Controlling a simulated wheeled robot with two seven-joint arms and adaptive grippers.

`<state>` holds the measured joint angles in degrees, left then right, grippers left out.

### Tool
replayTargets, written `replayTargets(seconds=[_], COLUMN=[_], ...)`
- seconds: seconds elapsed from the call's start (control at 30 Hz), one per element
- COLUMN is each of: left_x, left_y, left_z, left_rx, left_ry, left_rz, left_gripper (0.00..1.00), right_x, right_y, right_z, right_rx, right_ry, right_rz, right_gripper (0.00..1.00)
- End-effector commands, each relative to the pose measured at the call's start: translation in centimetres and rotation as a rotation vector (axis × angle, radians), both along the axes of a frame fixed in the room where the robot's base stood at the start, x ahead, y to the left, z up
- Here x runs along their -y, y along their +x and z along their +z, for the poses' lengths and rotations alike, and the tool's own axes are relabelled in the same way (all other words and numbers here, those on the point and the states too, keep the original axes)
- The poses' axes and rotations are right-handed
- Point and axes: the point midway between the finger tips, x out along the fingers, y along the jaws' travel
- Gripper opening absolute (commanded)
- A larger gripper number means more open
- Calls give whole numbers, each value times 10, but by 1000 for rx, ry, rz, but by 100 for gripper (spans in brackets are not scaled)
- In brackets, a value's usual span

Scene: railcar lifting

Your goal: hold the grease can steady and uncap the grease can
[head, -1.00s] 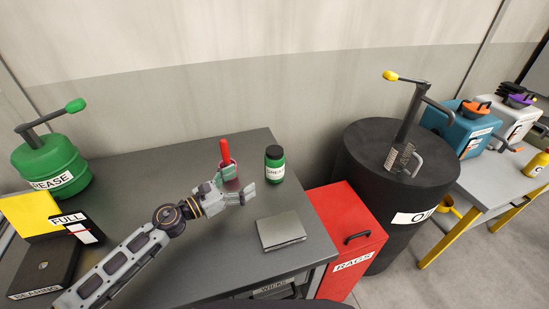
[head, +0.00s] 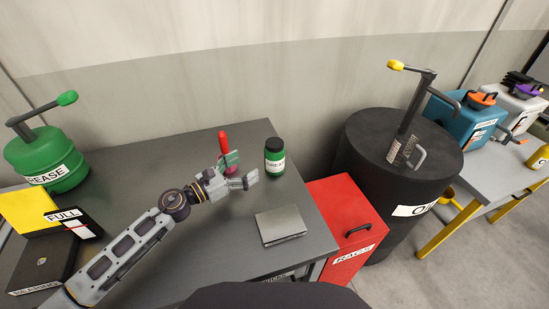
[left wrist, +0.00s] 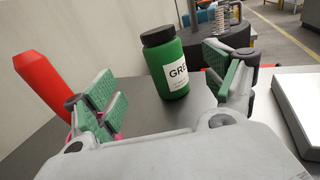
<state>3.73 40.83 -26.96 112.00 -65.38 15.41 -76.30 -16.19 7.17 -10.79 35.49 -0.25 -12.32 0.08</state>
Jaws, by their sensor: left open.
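The grease can (head: 274,158) is a small green jar with a black cap (head: 275,143) and a white label. It stands upright on the dark grey table near its right edge. In the left wrist view the grease can (left wrist: 168,68) stands ahead of and between the spread green finger pads. My left gripper (head: 240,172) is open and just left of the can, apart from it. Its fingers also frame the can in the left wrist view (left wrist: 168,95). My right gripper is in neither view.
A red-handled tool (head: 224,145) stands right behind my left gripper. A flat grey box (head: 280,226) lies in front of the can. A red RAGS bin (head: 345,222) and a black oil drum (head: 392,165) stand to the right. A green grease pump (head: 48,160) is at the left.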

Motion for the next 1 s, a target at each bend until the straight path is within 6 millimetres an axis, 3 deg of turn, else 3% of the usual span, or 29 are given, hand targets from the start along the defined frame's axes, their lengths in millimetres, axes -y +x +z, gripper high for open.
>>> replayTargets(seconds=[0.47,0.73,1.0], left_x=[31,51,58], left_y=[27,44,49], left_z=[3,3,1], left_rx=[2,1,2], left_ry=[-1,-2,1], left_rz=[1,0,0], left_gripper=[84,84,84], right_x=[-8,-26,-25], right_y=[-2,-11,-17], right_z=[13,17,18], right_rx=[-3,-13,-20], right_ry=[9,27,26], right_rz=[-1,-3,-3], right_gripper=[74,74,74])
